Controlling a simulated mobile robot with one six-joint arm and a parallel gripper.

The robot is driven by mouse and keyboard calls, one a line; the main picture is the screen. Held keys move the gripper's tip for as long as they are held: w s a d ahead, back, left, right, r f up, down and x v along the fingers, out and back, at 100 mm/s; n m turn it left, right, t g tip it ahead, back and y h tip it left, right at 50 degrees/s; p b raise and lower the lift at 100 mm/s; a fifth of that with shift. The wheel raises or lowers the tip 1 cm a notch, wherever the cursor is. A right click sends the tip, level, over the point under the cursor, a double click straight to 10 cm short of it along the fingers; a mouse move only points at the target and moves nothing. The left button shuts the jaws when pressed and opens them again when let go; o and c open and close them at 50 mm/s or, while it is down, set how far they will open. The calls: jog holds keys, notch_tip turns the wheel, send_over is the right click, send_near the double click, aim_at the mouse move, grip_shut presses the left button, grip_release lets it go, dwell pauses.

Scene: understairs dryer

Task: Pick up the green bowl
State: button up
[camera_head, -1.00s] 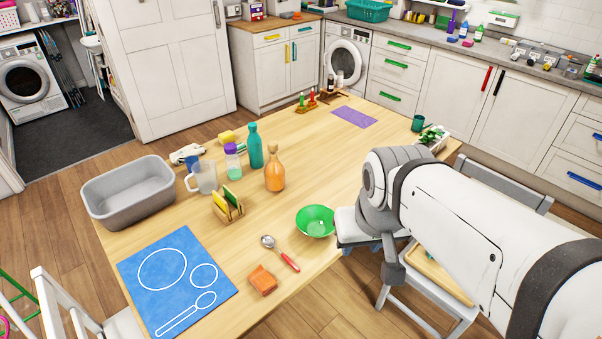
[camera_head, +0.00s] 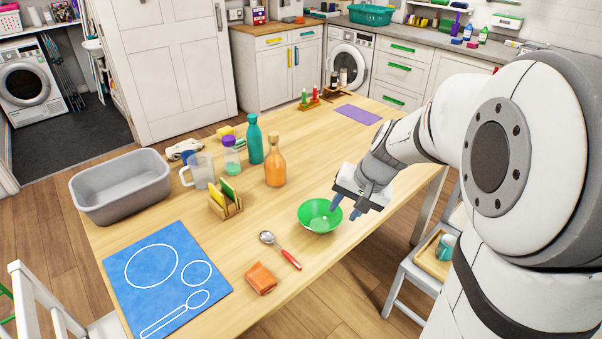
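The green bowl (camera_head: 313,221) stands upright near the front edge of the wooden table, and looks empty. My gripper (camera_head: 345,208) is just to the right of the bowl, with its two blue-grey fingertips pointing down. The fingertips are apart, one close to the bowl's right rim and one farther right, with nothing seen between them. Whether the nearer fingertip touches the rim cannot be told from this view.
A red-handled spoon (camera_head: 281,250) and an orange cloth (camera_head: 261,279) lie left of the bowl. Behind are a wooden rack (camera_head: 227,207), an orange bottle (camera_head: 275,168) and a teal bottle (camera_head: 254,143). A blue mat (camera_head: 166,278) and grey basin (camera_head: 120,187) are farther left.

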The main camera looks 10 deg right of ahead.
aim_at(338, 223)
jog(key=w+d+f+m+b, duration=0.1)
jog(key=w+f, duration=0.2)
jog(key=f, duration=0.2)
jog(key=w+d+f+m+b, duration=0.1)
jog(key=w+f+b, duration=0.1)
jog(key=w+f, duration=0.2)
jog(key=w+d+f+m+y+b, duration=0.1)
jog(key=w+d+f, duration=0.1)
jog(key=f, duration=0.4)
jog(key=shift+w+f+m+t+b, duration=0.3)
jog(key=shift+w+m+t, duration=0.1)
jog(key=shift+w, duration=0.35)
jog(key=x, duration=0.5)
jog(key=shift+w+a, duration=0.3)
jog(key=shift+a, duration=0.05)
jog(key=shift+c, duration=0.6)
grip_shut()
